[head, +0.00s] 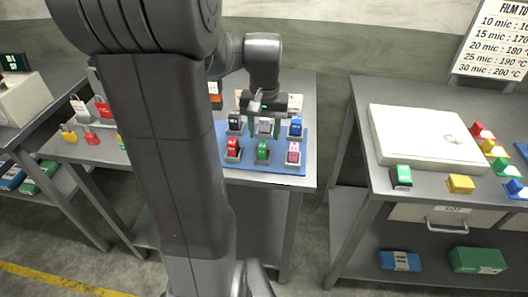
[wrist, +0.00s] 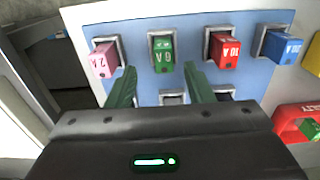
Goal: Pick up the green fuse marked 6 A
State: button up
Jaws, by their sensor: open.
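The green fuse (wrist: 163,55) sits upright in a grey-rimmed socket on the blue board (wrist: 262,90); its marking is blurred, a digit and an A. It also shows in the front row in the head view (head: 262,150). My gripper (wrist: 160,70) is open and empty, with its two green fingers apart, one to each side below the green fuse in the wrist view. In the head view my gripper (head: 265,128) hangs over the back row, behind the green fuse. The fuse looks clear of the fingers.
A pink fuse (wrist: 103,60) and a red fuse (wrist: 225,54) flank the green one; a blue fuse (wrist: 280,46) stands beyond the red. Grey pieces (wrist: 172,98) lie below, partly hidden by my gripper. A second table (head: 430,185) stands at right, past a gap.

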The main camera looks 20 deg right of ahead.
aim_at(263, 144)
jog(key=shift+w+a+f, duration=0.1)
jog(key=shift+w+f, duration=0.05)
jog(key=shift+f, duration=1.4)
jog(key=shift+w+f, duration=0.1)
jog(key=shift+f, duration=1.45)
grip_shut()
